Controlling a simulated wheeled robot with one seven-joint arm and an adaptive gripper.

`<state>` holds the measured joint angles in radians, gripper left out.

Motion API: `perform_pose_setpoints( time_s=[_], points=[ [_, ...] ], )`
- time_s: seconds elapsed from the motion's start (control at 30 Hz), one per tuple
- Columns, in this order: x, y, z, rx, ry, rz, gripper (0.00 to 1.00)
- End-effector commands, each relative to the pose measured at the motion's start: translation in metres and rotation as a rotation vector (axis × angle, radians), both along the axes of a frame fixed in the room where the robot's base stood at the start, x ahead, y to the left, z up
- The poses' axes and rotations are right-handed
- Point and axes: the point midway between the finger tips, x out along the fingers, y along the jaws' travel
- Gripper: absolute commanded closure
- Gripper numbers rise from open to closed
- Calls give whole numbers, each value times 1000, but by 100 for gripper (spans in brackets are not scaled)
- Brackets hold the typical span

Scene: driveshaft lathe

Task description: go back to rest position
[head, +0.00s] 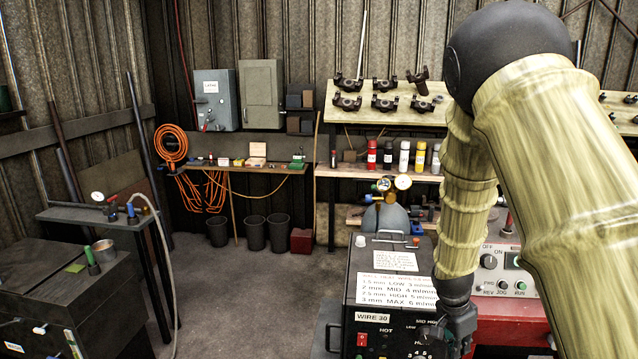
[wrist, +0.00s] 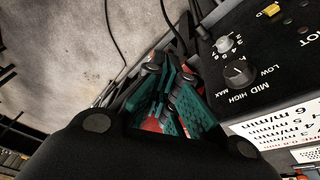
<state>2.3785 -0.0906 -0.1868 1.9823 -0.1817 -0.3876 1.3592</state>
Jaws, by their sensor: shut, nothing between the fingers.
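My gripper (head: 461,326) hangs low at the right in the head view, in front of the front panel of a black welder box (head: 353,287) marked "WIRE 30". In the wrist view its green-padded fingers (wrist: 166,90) are shut with nothing between them. They are beside the panel's black dial (wrist: 238,73), labelled LOW, MID, HIGH and MAX. I cannot tell whether they touch the panel. My arm hides part of the panel and the area behind it.
A red machine with a control panel (head: 496,268) stands right of the welder box. A gas gauge (head: 403,182) stands behind the box. A dark cabinet (head: 50,290) is at the left. The concrete floor (head: 240,285) between is clear. Shelves with metal parts line the back wall.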

Motion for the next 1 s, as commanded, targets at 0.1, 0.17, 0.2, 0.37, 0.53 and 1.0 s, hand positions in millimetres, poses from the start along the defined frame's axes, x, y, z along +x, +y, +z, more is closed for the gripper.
perform_pose_setpoints(
  time_s=[0.1, 0.17, 0.2, 0.37, 0.53, 1.0],
  points=[
    [-23, 9, -57, 32, 35, 98, 100],
    [-38, 16, -88, 52, 52, 164, 100],
    [-50, 21, -110, 67, 63, 213, 100],
    [-105, 42, -196, 125, 101, 420, 100],
    [-170, 63, -270, 175, 127, 630, 100],
    [-343, 105, -384, 232, 163, 1129, 100]
  ],
)
